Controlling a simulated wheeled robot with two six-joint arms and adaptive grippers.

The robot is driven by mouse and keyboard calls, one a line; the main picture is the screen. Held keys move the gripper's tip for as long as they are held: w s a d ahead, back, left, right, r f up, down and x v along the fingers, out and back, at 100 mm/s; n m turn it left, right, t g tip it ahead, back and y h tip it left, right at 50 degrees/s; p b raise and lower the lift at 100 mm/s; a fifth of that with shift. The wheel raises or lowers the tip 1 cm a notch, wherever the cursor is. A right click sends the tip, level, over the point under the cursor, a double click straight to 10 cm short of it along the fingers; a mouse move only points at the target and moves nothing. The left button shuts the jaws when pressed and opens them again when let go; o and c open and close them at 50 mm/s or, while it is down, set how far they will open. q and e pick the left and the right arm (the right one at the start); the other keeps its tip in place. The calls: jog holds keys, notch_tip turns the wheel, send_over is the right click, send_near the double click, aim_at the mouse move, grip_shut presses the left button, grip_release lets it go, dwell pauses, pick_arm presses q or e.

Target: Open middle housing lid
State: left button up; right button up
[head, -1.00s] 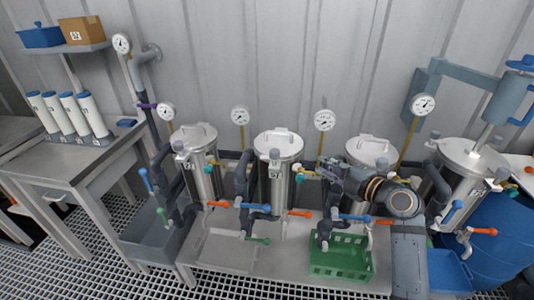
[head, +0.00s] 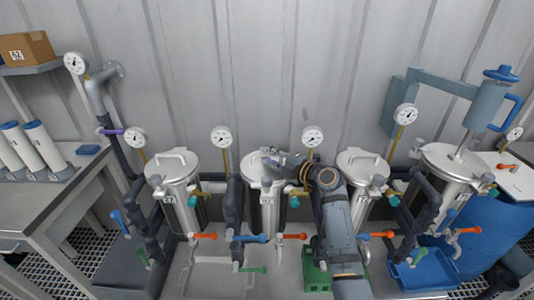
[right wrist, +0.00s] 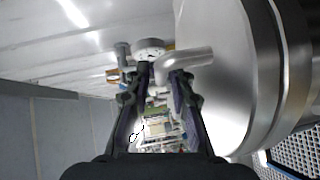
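The middle housing (head: 266,205) is an upright steel cylinder on the bench, with a flat lid (head: 256,157) and a bar handle; the lid is on. My right gripper (head: 281,158) reaches over this lid from the right. In the right wrist view, its two dark fingers (right wrist: 160,88) are apart, with the pale lid handle (right wrist: 188,64) at their tips. I cannot tell whether they touch it. The steel lid fills the right of that view. The arm and gripper hide part of the lid and the handle in the head view. My left gripper is not in view.
A left housing (head: 182,200) and a right housing (head: 354,187) flank it, lids on. Pipes with orange and blue valve handles run in front. Gauges (head: 221,137) stand behind. A large steel vessel (head: 455,182) with a blue-handled davit is at the right.

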jog(key=shift+x, duration=0.75)
jog(key=shift+f, duration=0.1)
jog(key=shift+c, duration=0.4)
jog(key=shift+d, duration=0.1)
grip_shut()
jog(key=shift+r, duration=0.2)
